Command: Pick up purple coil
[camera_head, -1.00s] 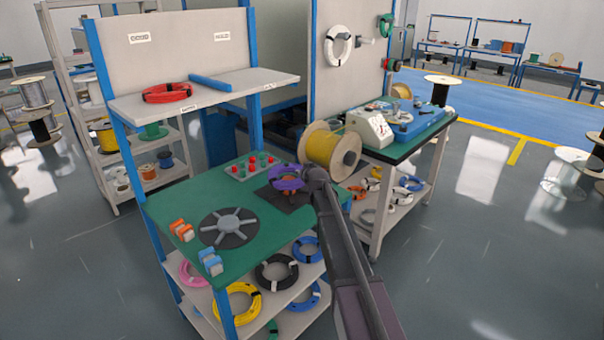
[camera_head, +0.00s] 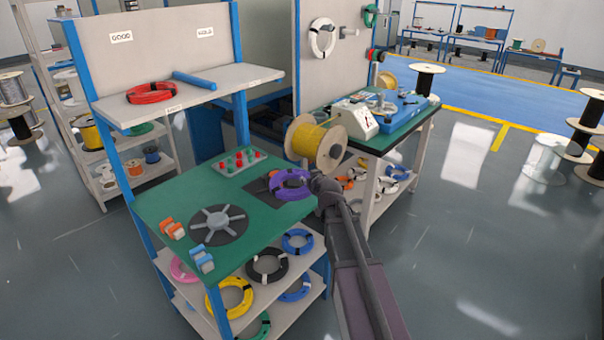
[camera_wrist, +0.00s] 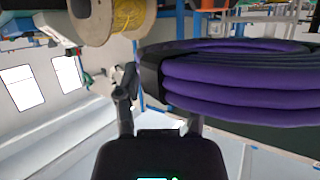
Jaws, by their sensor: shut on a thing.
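The purple coil (camera_head: 292,184) is a ring of cable, in front of the dark square on the green table top (camera_head: 160,208) in the head view. My gripper (camera_head: 314,184) is at its right edge, shut on it. The coil appears raised above the table, though its height is hard to judge. In the wrist view the purple coil (camera_wrist: 240,85) fills the upper right, with a black band at its left end. My gripper (camera_wrist: 158,112) shows below and left of it; one finger is partly hidden by the coil.
A large yellow spool (camera_head: 312,142) stands close behind my gripper. A grey spoked disc (camera_head: 218,224), orange and blue blocks, and a button panel (camera_head: 238,161) are on the table. Coils lie on the shelves below. A red coil (camera_head: 157,93) lies on the upper shelf.

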